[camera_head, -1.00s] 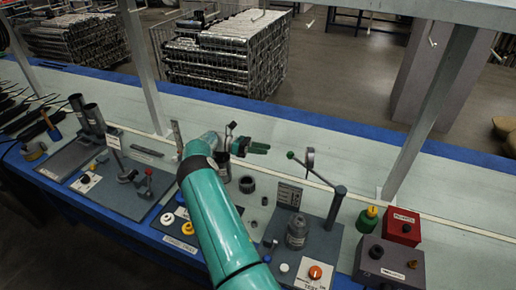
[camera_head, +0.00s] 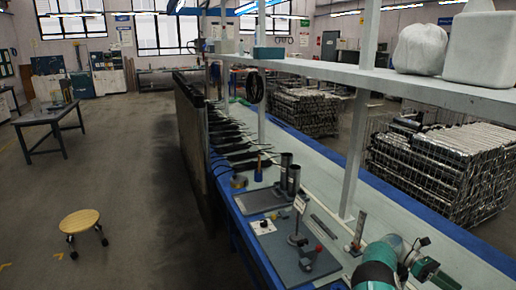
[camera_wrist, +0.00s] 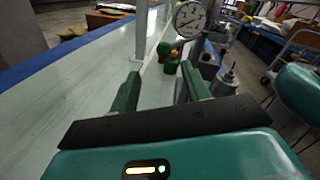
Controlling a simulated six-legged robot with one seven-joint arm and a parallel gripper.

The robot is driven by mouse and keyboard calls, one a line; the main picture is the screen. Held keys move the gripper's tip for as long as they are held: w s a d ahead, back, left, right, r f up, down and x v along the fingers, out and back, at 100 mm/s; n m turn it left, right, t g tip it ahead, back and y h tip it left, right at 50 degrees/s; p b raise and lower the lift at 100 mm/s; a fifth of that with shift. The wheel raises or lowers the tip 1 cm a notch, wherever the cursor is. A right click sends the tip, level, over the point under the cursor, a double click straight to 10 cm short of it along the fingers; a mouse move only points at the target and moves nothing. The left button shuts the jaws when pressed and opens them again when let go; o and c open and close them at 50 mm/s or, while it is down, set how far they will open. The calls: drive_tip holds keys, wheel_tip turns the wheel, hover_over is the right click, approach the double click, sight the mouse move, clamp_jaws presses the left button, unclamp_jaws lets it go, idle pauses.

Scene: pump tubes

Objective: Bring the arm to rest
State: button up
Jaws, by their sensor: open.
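My gripper (camera_wrist: 160,90) shows in the wrist view with its two green fingers apart and nothing between them. It is above the pale bench top (camera_wrist: 75,95), pointing along the bench. In the head view my teal arm is at the bottom right, with part of the dark and green gripper end (camera_head: 432,274) at its right. Past the fingers in the wrist view are a round dial gauge (camera_wrist: 189,18) and a small green and red object (camera_wrist: 168,52), both apart from the fingers.
In the head view, a grey fixture plate with a red-knobbed lever (camera_head: 318,248) and two dark upright tubes (camera_head: 288,174) stand on the bench left of my arm. A shelf post (camera_head: 355,155) rises behind. A yellow stool (camera_head: 80,220) stands on open floor at left.

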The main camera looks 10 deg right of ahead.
drive_tip(key=w+a+r+m+t+y, duration=0.1)
drive_tip(key=a+r+m+t, duration=0.1)
drive_tip(key=a+r+t, duration=0.7)
drive_tip(key=w+a+r+m+t+y, duration=0.1)
drive_tip(key=a+r+m+t+y, duration=0.2)
drive_tip(key=a+r, duration=0.95)
drive_tip(key=s+a+m+t, duration=0.1)
drive_tip(key=s+a+t, duration=0.2)
drive_tip(key=a, duration=0.7)
drive_tip(key=s+a+m+t+y, duration=0.1)
drive_tip(key=s+a+t, duration=0.2)
drive_tip(key=s+a, duration=0.4)
drive_tip(key=s+a+r+m+t+y, duration=0.1)
drive_tip(key=s+a+t, duration=0.3)
drive_tip(key=a, duration=0.9)
drive_tip(key=shift+s, duration=0.55)
drive_tip(key=shift+a, duration=0.1)
drive_tip(key=shift+c, duration=1.2)
